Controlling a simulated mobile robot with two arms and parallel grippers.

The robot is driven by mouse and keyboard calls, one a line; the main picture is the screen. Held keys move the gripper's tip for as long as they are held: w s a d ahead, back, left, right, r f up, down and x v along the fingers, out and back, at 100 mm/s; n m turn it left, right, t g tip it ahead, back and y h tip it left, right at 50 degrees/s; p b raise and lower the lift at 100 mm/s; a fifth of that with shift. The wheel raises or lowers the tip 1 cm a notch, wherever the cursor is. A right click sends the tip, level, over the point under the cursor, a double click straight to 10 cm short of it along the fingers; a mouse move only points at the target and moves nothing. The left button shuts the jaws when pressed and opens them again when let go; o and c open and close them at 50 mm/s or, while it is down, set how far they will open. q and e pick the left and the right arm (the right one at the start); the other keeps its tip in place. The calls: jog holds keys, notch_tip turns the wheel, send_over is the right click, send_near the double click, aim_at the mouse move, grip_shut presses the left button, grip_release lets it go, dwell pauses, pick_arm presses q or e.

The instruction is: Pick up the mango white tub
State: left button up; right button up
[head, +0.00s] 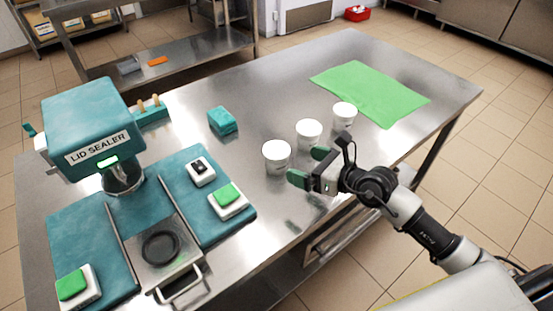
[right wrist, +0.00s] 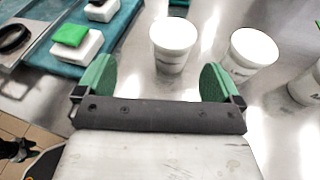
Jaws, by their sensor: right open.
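Three white tubs stand upright in a slanting row on the steel table: a front left tub (head: 277,158), a middle tub (head: 308,135) and a far right tub (head: 344,116). Their labels are too small to read, so I cannot tell which is mango. My right gripper (head: 307,167) is open and empty, with green finger pads, just to the right of the front left tub. In the right wrist view, that tub (right wrist: 173,48) stands beyond the gap between the open fingers (right wrist: 157,78); the middle tub (right wrist: 250,55) is right of them. My left gripper is not in view.
A teal lid sealer (head: 92,130) with green and black buttons stands at the table's left. A teal block (head: 222,120) lies behind the tubs. A green mat (head: 370,92) lies at the far right. Bare steel surrounds the tubs.

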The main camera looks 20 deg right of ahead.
aim_at(286, 162)
jog(key=shift+w+d+f+n+g+h, duration=0.4)
jog(key=shift+w+d+f+n+h, duration=0.2)
jog(key=shift+d+f+h, duration=0.25)
jog(key=x, duration=0.4)
jog(key=shift+w+a+f, duration=0.25)
jog(key=shift+f+x, duration=0.15)
jog(key=shift+x, duration=1.25)
jog(key=shift+f+x, duration=0.15)
jog(key=shift+x, duration=1.2)
jog(key=shift+s, duration=0.2)
jog(key=c, duration=1.7)
